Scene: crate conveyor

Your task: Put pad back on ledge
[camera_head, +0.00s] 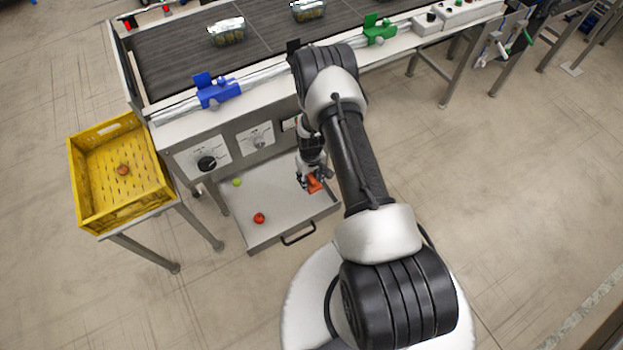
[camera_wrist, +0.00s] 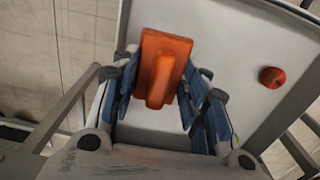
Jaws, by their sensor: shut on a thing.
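The orange pad (camera_wrist: 166,60) has a raised grip along its middle. My gripper (camera_wrist: 158,95) is shut on it, with blue-lined fingers on both sides of the grip. In the head view my gripper (camera_head: 308,180) and the pad (camera_head: 315,185) are over the right part of the pulled-out drawer (camera_head: 245,222). I cannot tell whether the pad touches the drawer floor. A ledge is not clearly identifiable; the pale front edge of the conveyor frame (camera_head: 180,125) runs above the drawer.
A red round fruit (camera_head: 259,218) and a yellow-green one (camera_head: 237,182) lie in the drawer. A yellow crate (camera_head: 150,190) with one fruit stands on a stand at left. Blue (camera_head: 216,92) and green (camera_head: 379,30) clamps sit on the conveyor rail. Packed punnets (camera_head: 228,32) lie on the belt.

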